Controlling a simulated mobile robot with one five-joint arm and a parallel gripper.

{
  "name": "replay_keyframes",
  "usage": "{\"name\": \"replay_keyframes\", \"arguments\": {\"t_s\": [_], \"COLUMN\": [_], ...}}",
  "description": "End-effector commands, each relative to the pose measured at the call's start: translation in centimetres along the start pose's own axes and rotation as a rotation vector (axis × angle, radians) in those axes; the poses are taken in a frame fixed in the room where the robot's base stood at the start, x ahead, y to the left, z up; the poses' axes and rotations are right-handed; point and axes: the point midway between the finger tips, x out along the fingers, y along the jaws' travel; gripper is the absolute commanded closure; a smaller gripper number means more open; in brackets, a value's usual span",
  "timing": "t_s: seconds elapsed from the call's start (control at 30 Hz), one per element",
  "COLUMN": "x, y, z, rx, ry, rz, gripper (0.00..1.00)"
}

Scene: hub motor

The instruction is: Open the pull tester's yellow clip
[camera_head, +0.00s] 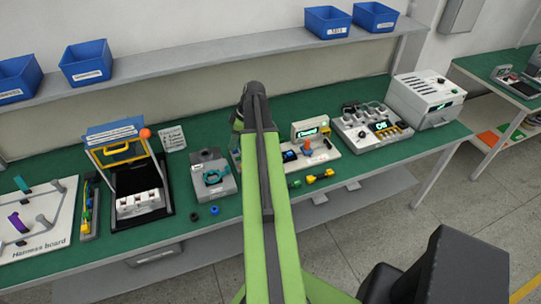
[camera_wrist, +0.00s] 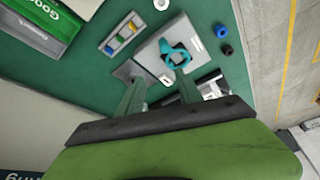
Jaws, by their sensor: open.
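I cannot pick out the pull tester's yellow clip with certainty in either view. In the head view a pale fixture (camera_head: 322,154) with a lit green display, an orange knob and blue parts stands just right of my arm. Small yellow and green parts (camera_head: 320,177) lie in front of it. My gripper (camera_wrist: 158,78) is open and empty in the wrist view, its two fingers apart above the bench. A grey device with a teal clamp (camera_wrist: 175,55) shows just beyond the fingers. My arm hides part of the bench in the head view.
The green bench (camera_head: 250,205) carries a framed station with a yellow handle (camera_head: 122,153), a harness board (camera_head: 35,222), a switch panel (camera_head: 372,125) and a grey machine (camera_head: 428,95). Blue and black rings (camera_wrist: 222,31) lie beside the teal-clamp device. A shelf (camera_head: 190,72) runs behind.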

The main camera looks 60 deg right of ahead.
Motion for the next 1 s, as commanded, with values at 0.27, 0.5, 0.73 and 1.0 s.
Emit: {"name": "replay_keyframes", "arguments": {"t_s": [0.27,0.5,0.73,1.0], "x": [-8.7,-9.3,-7.0,-1.3], "y": [3.6,3.6,3.8,4.5], "z": [17.8,19.6,19.8,20.0], "rx": [0.282,0.310,0.309,0.308], "ry": [0.005,0.004,0.003,0.003], "rz": [0.114,0.125,0.125,0.124], "gripper": [0.58,0.58,0.58,0.58]}}
